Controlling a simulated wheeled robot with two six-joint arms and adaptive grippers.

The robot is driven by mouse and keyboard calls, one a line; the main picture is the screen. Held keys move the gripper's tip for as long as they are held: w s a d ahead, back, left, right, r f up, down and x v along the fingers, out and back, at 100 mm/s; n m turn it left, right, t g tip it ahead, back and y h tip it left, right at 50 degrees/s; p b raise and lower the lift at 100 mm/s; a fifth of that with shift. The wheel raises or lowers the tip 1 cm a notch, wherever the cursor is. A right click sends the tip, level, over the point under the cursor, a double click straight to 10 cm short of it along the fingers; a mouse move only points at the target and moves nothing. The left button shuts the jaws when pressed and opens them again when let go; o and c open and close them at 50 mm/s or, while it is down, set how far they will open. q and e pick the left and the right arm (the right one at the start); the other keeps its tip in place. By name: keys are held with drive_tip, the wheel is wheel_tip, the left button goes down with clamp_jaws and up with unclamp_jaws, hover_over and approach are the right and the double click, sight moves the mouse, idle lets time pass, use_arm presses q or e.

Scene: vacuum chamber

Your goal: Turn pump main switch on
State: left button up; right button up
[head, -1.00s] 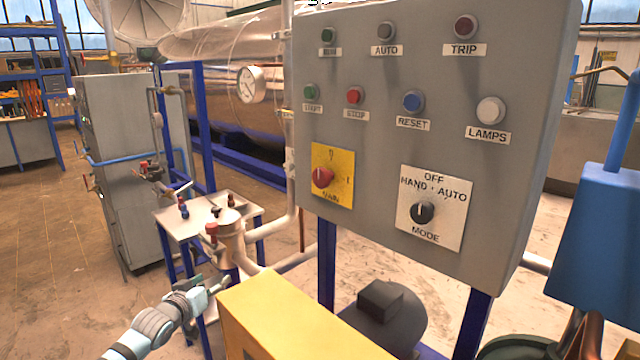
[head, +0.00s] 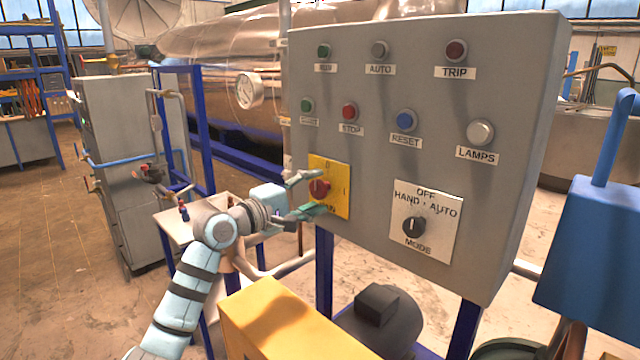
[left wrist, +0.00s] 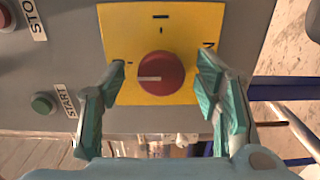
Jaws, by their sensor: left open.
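The pump main switch is a red rotary knob (head: 319,189) on a yellow plate (head: 343,190) at the lower left of the grey control panel (head: 380,160). In the left wrist view the red knob (left wrist: 160,74) sits between my open fingers, with its pale pointer line toward the left of that picture, along the "0" side mark. My left gripper (head: 308,194) is open in front of the plate, one finger above the knob and one below. In the left wrist view the fingers (left wrist: 163,85) show gaps to the knob on both sides. My right gripper is not in view.
The black mode knob (head: 414,226) is on a white plate to the right. Green start (head: 307,105) and red stop (head: 349,111) buttons are above the switch. A yellow box (head: 275,315) stands below the panel, a blue tank (head: 590,245) at right.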

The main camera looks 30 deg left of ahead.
use_arm(q)
drive_tip(key=shift+x, duration=1.1)
drive_tip(key=shift+a, duration=0.15)
drive_tip(key=c, duration=1.1)
drive_tip(key=shift+c, duration=0.2)
